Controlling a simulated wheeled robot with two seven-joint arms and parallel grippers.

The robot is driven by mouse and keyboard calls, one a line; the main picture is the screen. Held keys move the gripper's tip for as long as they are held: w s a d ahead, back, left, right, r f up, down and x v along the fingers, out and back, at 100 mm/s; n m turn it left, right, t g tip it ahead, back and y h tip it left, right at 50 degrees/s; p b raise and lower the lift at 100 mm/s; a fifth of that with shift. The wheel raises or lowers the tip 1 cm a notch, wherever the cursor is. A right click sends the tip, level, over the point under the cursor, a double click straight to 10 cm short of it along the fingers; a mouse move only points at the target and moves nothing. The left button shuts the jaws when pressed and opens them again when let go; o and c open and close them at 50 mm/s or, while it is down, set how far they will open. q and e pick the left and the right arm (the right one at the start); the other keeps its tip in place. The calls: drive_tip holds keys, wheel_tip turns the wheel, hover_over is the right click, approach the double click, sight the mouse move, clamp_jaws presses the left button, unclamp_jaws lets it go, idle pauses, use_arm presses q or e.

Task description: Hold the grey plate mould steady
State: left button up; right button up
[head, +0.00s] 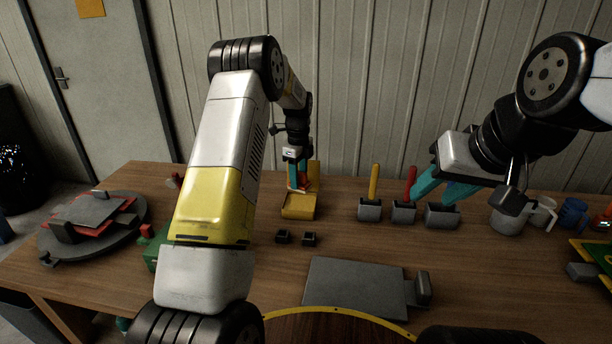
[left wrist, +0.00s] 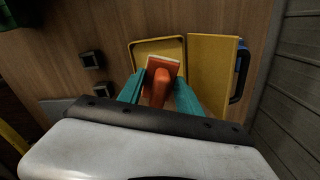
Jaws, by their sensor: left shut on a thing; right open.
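A flat grey plate (head: 355,285) with an upright grey block (head: 423,288) at its right end lies at the table's front middle. Another grey plate (head: 90,210) lies on a red layer on the round dark stand at the left. I cannot tell for certain which is the grey plate mould. My left gripper (head: 298,186) is away from both, shut on an orange-red tool with a pale edge (left wrist: 160,80), over a yellow tray (head: 299,207). My right gripper (head: 432,197) is open and empty above the grey holders, behind and right of the front plate.
Grey holders (head: 369,210) stand behind the plate, with a yellow handle (head: 374,182) and a red handle (head: 411,182). Two small dark blocks (head: 283,237) sit between tray and plate. Mugs (head: 541,212) stand at the right. The wood right of the small blocks is clear.

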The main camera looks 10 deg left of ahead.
use_arm(q)
drive_tip(key=shift+f, duration=2.75)
drive_tip(key=shift+s+f, duration=0.1)
drive_tip(key=shift+f, duration=0.5)
drive_tip(key=shift+r, duration=3.55)
